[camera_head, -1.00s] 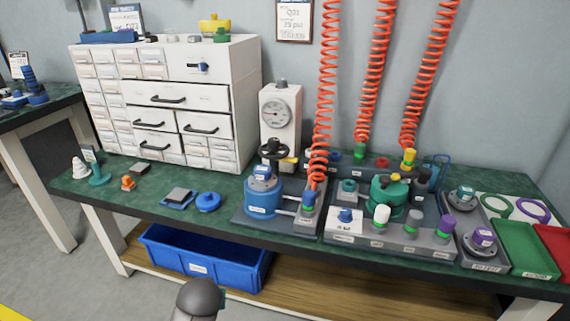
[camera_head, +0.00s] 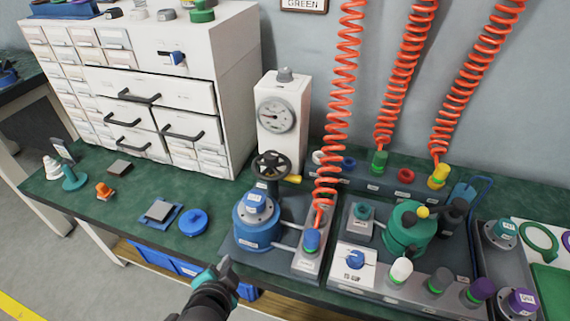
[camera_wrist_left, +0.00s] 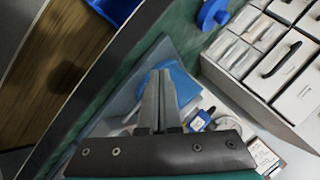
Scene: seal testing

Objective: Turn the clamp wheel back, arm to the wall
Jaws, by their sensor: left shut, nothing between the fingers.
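The black clamp wheel (camera_head: 271,166) sits on top of its dark clamp arm, at the back of the blue pot (camera_head: 256,230) on a grey base plate (camera_head: 292,262). A blue lid piece with a label tops the pot. The gauge column (camera_head: 277,120) stands behind it, near the wall. My left gripper (camera_head: 224,268) is in front of the bench edge, below and left of the pot, apart from the wheel. In the left wrist view its fingers (camera_wrist_left: 158,98) are together and empty, with blue partly hidden behind them. The wheel cannot be made out there. My right gripper is out of view.
Red coiled hoses (camera_head: 338,95) hang right of the wheel, one down to a blue-capped fitting (camera_head: 312,240). A green pot station (camera_head: 407,230) stands to the right. A drawer cabinet (camera_head: 150,95) is at left. A blue disc (camera_head: 193,222) lies on the open green bench.

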